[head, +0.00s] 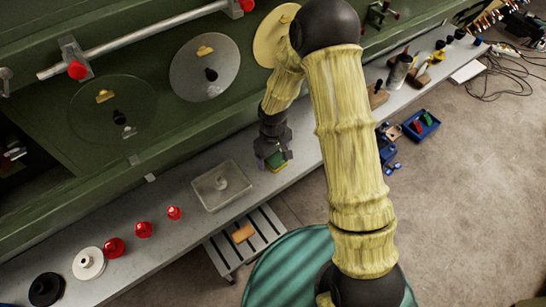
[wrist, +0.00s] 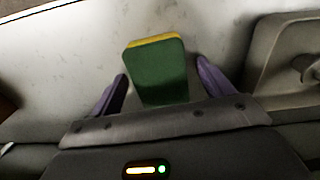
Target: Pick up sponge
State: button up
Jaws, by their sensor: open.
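The sponge (wrist: 157,72) is green with a yellow layer along its far edge. It rests on the pale grey bench and lies between the two open purple fingers of my gripper (wrist: 160,85) in the wrist view. Gaps show between the sponge and each finger, and its near end is hidden by the gripper body. In the head view my gripper (head: 272,158) reaches down to the bench, with the small green and yellow sponge (head: 276,163) at its fingertips, partly hidden.
Several red, white and black knobbed parts line the bench (head: 180,245) further left. Brushes and bottles (head: 398,72) stand on the right. The green fuselage panel (head: 140,160) rises behind. A blue tray (head: 421,125) sits below the bench.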

aim_at(273, 156)
jog(key=c, duration=1)
jog(key=shift+c, duration=0.2)
jog(key=shift+w+r, duration=0.1)
jog(key=shift+r, duration=0.4)
notch_tip(273, 156, up, 9)
jog(key=b, duration=0.2)
